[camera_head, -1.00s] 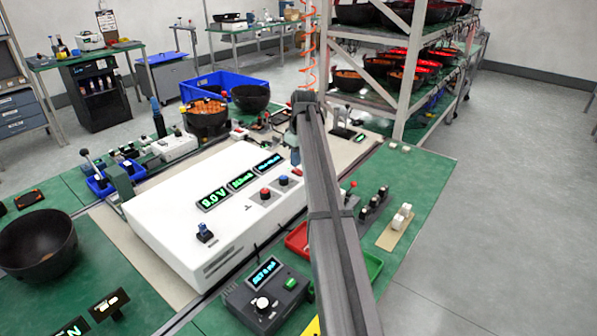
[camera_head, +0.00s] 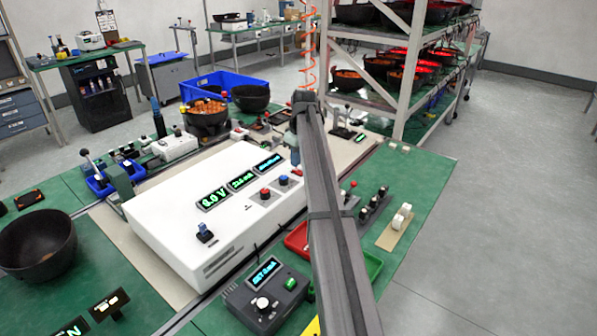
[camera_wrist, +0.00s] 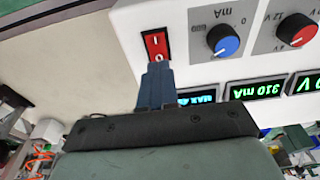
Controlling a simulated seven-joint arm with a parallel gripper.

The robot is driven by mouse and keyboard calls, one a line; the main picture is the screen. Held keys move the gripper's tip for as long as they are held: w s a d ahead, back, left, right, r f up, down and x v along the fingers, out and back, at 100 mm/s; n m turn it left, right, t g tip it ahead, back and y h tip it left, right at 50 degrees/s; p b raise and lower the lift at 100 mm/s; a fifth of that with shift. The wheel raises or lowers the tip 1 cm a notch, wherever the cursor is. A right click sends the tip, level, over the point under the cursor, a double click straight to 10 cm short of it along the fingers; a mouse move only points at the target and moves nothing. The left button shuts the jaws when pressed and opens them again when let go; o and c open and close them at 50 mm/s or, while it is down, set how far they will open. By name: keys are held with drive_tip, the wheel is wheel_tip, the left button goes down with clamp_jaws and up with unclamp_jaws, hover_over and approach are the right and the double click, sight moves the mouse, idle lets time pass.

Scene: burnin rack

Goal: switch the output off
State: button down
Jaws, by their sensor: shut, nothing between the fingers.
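The white power supply (camera_head: 172,204) lies on the bench, with lit displays (camera_head: 242,181) and a red and a blue knob on top. In the wrist view, the red rocker switch (camera_wrist: 156,44) is marked I and O, beside the blue knob (camera_wrist: 223,40) and red knob (camera_wrist: 296,36). My gripper (camera_wrist: 158,66) is shut and empty, its blue fingertips over the O end of the rocker. Whether they touch or press it I cannot tell. The wrist view's displays (camera_wrist: 257,92) are lit and upside down.
A small grey unit (camera_head: 265,296) with a white knob stands in front of the supply. Red and green trays (camera_head: 372,265) lie beside my arm. A dark bowl (camera_head: 38,245) is at left, and a shelf rack (camera_head: 402,90) stands behind.

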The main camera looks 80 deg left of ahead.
sight(296, 170)
drive_tip(key=shift+f, duration=0.9)
idle(0.8)
drive_tip(key=shift+r, duration=3.5)
